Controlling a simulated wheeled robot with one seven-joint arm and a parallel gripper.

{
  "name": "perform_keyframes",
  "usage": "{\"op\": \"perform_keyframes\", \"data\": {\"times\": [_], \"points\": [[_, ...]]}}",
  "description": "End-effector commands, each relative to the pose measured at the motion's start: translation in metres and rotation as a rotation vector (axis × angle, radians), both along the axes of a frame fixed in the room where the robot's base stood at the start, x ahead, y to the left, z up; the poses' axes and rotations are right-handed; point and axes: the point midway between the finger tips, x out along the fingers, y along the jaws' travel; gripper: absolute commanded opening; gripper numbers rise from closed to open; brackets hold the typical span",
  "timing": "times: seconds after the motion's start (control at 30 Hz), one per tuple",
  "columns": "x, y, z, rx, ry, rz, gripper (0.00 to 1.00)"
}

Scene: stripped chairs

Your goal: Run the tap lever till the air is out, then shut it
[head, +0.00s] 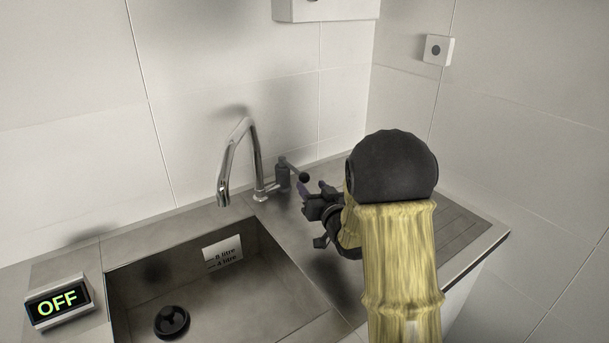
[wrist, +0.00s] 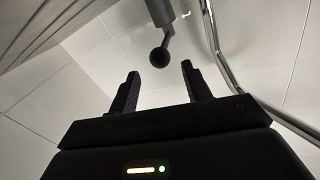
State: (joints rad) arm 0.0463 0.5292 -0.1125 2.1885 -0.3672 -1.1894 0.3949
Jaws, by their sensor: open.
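The chrome tap (head: 247,135) stands behind the sink with its spout curving over the basin. Its lever (head: 293,169) sticks out at the right side of the tap body and ends in a dark ball knob. My gripper (head: 315,188) is open beside the lever, just to its right and in front. In the wrist view the lever's ball knob (wrist: 159,57) shows beyond the open fingertips of my gripper (wrist: 160,72), roughly centred between them. No contact with the knob is visible. No water shows at the spout.
The sink basin (head: 128,258) has a label (head: 223,253) marked 8 litre and 4 litre and a black plug (head: 172,321). A display (head: 59,302) at left reads OFF. A ribbed drainboard (head: 462,232) lies right. A small box (head: 437,50) is on the right wall.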

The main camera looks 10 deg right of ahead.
Motion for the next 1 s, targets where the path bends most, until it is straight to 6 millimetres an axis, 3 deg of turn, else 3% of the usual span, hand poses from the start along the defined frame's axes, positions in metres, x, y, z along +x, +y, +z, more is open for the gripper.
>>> {"op": "perform_keyframes", "data": {"times": [0.33, 0.73, 0.77, 1.0], "points": [[0.052, 0.01, 0.001, 0.0, 0.0, 0.0, 0.48], [0.062, 0.012, 0.0, 0.0, 0.001, -0.001, 0.48], [0.062, 0.012, 0.0, 0.0, 0.001, -0.001, 0.47], [0.062, 0.012, 0.0, 0.0, 0.001, -0.001, 0.0]]}}
